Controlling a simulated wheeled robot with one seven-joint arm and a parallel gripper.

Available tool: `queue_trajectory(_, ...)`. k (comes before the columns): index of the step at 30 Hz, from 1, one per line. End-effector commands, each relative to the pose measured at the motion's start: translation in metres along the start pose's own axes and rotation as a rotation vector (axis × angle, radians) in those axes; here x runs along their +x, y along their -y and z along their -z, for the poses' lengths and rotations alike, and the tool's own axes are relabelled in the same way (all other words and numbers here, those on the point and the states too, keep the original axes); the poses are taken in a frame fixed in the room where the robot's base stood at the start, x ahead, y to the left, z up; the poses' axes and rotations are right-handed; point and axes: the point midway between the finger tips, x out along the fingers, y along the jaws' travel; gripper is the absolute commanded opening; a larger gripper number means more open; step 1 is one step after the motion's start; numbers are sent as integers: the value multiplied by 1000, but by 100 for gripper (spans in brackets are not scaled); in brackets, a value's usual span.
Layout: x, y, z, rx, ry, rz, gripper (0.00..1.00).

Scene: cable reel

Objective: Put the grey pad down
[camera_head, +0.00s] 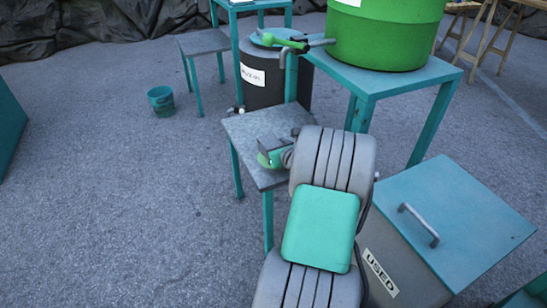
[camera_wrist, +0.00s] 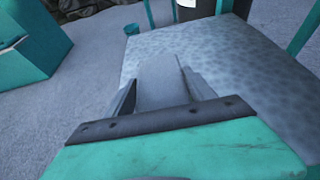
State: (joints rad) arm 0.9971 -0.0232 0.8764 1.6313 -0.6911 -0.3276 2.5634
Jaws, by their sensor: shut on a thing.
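The grey pad (camera_wrist: 162,78) shows in the wrist view as a flat grey piece between the two fingers of my gripper (camera_wrist: 164,90). My gripper is shut on it. In the head view my gripper (camera_head: 272,157) is over the front part of a small table with a grey mottled top (camera_head: 243,124) and teal legs. The pad (camera_head: 269,143) is partly hidden there by my own arm and gripper. I cannot tell whether the pad touches the table top or hangs just above it.
A bin marked USED (camera_head: 398,270) with a teal lid stands at the right. A green drum (camera_head: 380,35) stands on a teal table (camera_head: 385,82) behind. A dark lidded bin (camera_head: 272,88), a small bucket (camera_head: 161,102) and a stool (camera_head: 204,42) stand farther back.

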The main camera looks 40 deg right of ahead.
Motion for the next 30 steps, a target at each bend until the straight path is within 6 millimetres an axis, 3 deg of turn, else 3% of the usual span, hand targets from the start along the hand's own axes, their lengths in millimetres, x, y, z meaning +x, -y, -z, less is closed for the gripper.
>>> queue_trajectory(1, 6, 0, 19, 2, -3, -1, 22)
queue_trajectory(3, 10, 0, 29, 2, -2, 0, 22)
queue_trajectory(14, 10, 0, 30, 1, -2, 1, 22)
queue_trajectory(15, 10, 0, 29, 1, -1, 1, 66)
queue_trajectory(22, 10, 0, 29, 1, -2, 1, 84)
queue_trajectory(30, 9, 0, 27, 1, -1, 0, 85)
